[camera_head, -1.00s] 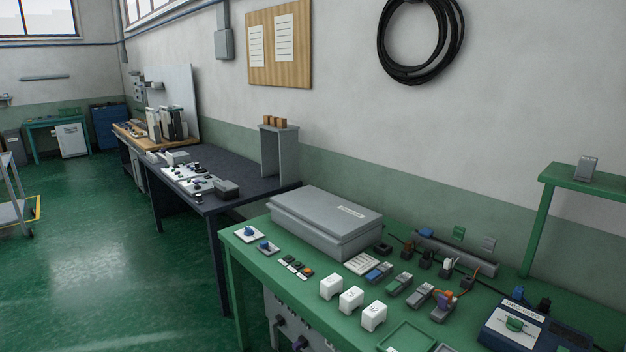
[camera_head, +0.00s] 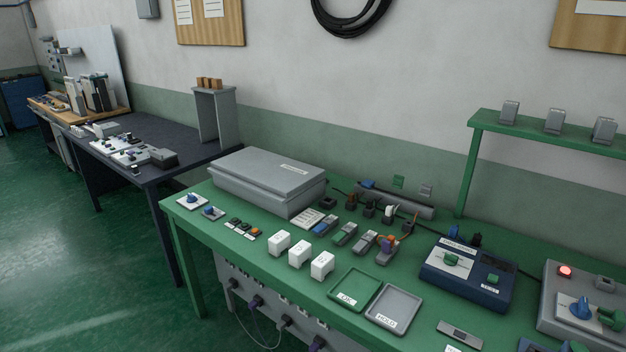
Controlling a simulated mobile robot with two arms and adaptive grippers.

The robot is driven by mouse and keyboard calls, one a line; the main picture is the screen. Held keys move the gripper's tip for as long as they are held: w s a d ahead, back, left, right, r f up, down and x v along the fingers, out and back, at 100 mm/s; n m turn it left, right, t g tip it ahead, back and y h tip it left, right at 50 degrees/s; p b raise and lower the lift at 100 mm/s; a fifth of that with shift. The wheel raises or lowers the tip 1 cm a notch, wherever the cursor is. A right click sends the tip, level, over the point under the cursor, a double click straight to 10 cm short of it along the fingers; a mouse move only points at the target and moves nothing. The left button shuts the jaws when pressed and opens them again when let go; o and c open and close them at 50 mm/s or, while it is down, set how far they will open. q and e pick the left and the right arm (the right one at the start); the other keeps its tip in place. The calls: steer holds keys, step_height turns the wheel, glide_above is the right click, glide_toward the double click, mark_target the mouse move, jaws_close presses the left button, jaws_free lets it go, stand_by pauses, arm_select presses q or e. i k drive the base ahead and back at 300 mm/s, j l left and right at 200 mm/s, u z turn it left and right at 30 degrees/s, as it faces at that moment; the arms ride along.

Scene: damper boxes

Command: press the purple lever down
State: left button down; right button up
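I cannot tell for sure which part is the purple lever. On the green bench (camera_head: 180,228), a small purple part (camera_head: 386,243) sits on a grey block with an orange piece beside it. Below the bench front, a pale panel (camera_head: 270,300) carries dark fittings, and two of them look purple: one at the middle (camera_head: 256,301) and one at the lower edge of the picture (camera_head: 317,343). They are too small to tell whether they are levers or plugs. Neither of my grippers shows in the head view.
A large grey case (camera_head: 265,180) stands at the bench's back left. White blocks (camera_head: 299,254), a green tray (camera_head: 355,292), a grey tray (camera_head: 393,309) and a blue box (camera_head: 468,272) crowd the bench. A dark table (camera_head: 140,170) stands behind left. Green floor (camera_head: 70,240) is open at left.

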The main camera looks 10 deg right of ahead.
mark_target(385, 244)
steer(key=i+z, duration=0.1)
steer(key=z, duration=0.3)
steer(key=i+j+z, duration=0.1)
steer(key=z, duration=0.3)
steer(key=i+j+z, duration=0.1)
steer(key=z, duration=0.3)
steer(key=j, duration=0.1)
